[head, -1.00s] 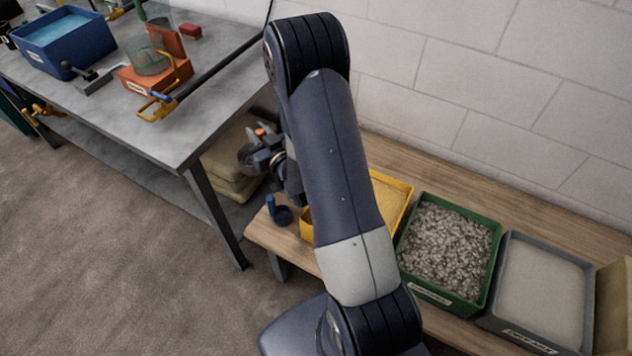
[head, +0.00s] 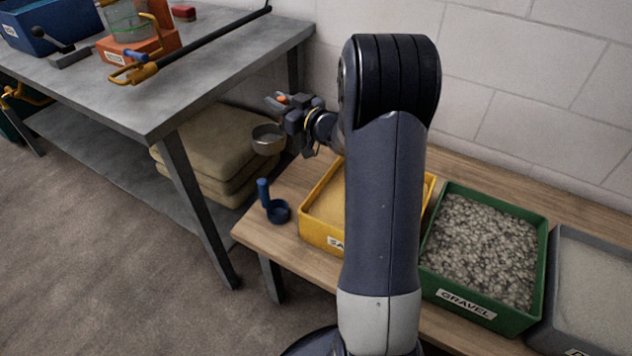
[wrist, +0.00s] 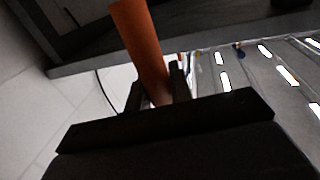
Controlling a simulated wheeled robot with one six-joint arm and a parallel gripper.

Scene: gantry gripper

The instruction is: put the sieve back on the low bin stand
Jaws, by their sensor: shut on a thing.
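My gripper (head: 289,113) is shut on the sieve's orange handle, which fills the space between the fingers in the wrist view (wrist: 142,45). The sieve's round metal pan (head: 268,139) hangs in the air at the gripper's left, in front of the stacked sacks. The low bin stand (head: 262,238) is a wooden bench along the wall. The gripper and sieve are above and behind its left end, apart from it. In the wrist view the pan is not clearly visible.
A blue holder or scoop (head: 275,207) stands at the stand's left end. Beside it are a yellow sand bin (head: 318,232), a green gravel bin (head: 470,312) and a grey bin (head: 560,325). A grey metal workbench (head: 190,85) is close on the left, with tan sacks (head: 215,150) beneath.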

